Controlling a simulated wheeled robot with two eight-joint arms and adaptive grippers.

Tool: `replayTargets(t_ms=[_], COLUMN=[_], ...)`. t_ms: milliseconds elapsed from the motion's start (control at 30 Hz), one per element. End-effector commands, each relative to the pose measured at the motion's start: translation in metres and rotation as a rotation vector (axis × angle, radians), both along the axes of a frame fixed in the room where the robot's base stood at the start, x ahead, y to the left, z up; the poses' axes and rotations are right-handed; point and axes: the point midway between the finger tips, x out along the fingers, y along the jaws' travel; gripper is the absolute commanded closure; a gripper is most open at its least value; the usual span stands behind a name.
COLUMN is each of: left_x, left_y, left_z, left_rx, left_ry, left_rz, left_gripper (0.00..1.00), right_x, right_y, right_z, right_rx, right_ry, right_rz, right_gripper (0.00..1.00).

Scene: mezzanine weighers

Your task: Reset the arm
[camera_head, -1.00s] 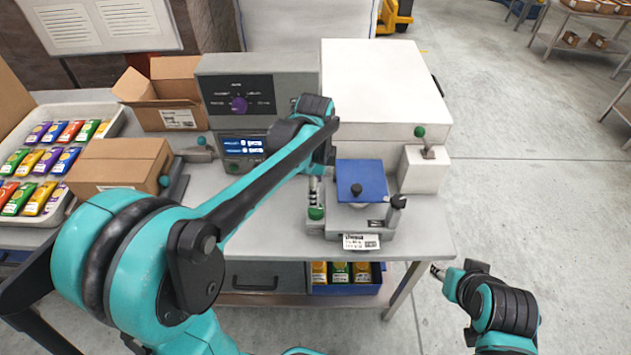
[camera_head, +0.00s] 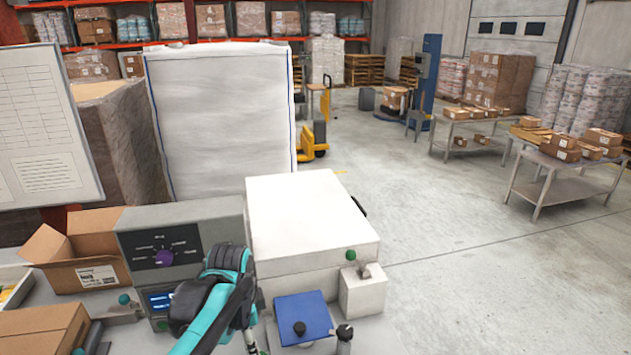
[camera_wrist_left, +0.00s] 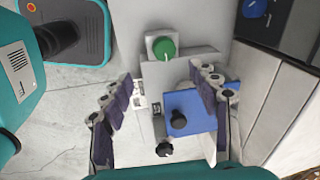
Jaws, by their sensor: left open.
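My left arm rises at the bottom centre of the head view, with its left gripper (camera_head: 252,349) pointing down beside the blue scale plate (camera_head: 303,318); the fingertips are barely visible there. In the left wrist view the left gripper (camera_wrist_left: 163,105) is open, its two dark padded fingers wide apart and nothing between them held. Beyond the fingers lie a green knob (camera_wrist_left: 164,48), the blue plate (camera_wrist_left: 190,118) with a black knob (camera_wrist_left: 181,97) on it, and another black knob (camera_wrist_left: 165,149). My right arm and gripper are not in view.
A grey control box with a purple dial (camera_head: 164,258) and a white box (camera_head: 312,222) stand behind the scale. An open carton (camera_head: 72,262) and a closed carton (camera_head: 40,335) are at left. Open floor (camera_head: 430,235) lies to the right, with steel tables (camera_head: 550,182) beyond.

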Motion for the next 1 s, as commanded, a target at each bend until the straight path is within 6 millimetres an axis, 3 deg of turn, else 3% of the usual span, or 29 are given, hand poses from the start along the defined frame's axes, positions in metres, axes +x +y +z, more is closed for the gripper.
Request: replayTargets(t_ms=[200, 433, 633, 1000], left_x=[-0.063, -0.110, -0.125, -0.126], left_y=[0.009, 0.014, 0.015, 0.016], left_z=[-0.003, -0.023, -0.035, -0.036], left_rx=[-0.123, -0.322, -0.429, -0.443], left_ry=[-0.197, -0.362, -0.417, -0.423], left_rz=[0.472, 0.903, 1.075, 1.096], left_gripper=[0.40, 0.40, 0.40, 0.40], right_x=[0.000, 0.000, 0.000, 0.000], right_y=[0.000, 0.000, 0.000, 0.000], right_z=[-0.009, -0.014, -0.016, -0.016], right_rx=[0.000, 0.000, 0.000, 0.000], right_ry=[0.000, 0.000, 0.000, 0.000], right_rz=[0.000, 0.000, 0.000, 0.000], right_gripper=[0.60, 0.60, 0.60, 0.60])
